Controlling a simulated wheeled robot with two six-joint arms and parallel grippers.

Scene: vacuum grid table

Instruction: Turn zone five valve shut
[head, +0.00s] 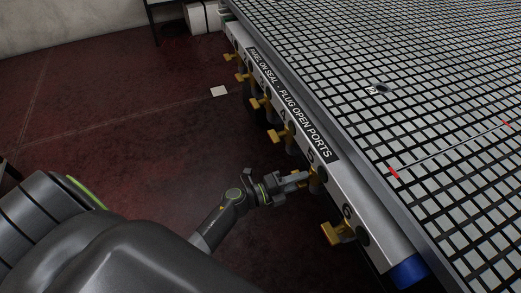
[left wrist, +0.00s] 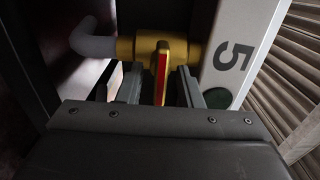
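The zone five valve (head: 317,182) is a brass valve on the side rail of the grid table, below the number 5. In the left wrist view its brass handle (left wrist: 162,70) has a red stripe and stands upright in the picture, beside the white panel marked 5. My left gripper (head: 301,180) reaches the valve from the left. In the left wrist view the left gripper (left wrist: 160,92) has one finger on each side of the handle, with gaps showing, so it is open around it. The fingers partly hide the valve in the head view. My right gripper is not in view.
The zone six valve (head: 338,232) is close by, nearer the blue-capped rail end (head: 410,270). Several more brass valves line the rail farther away, the nearest being the zone four valve (head: 279,135). A grey pipe (left wrist: 95,43) joins the valve. The red floor (head: 130,130) beside the table is mostly clear.

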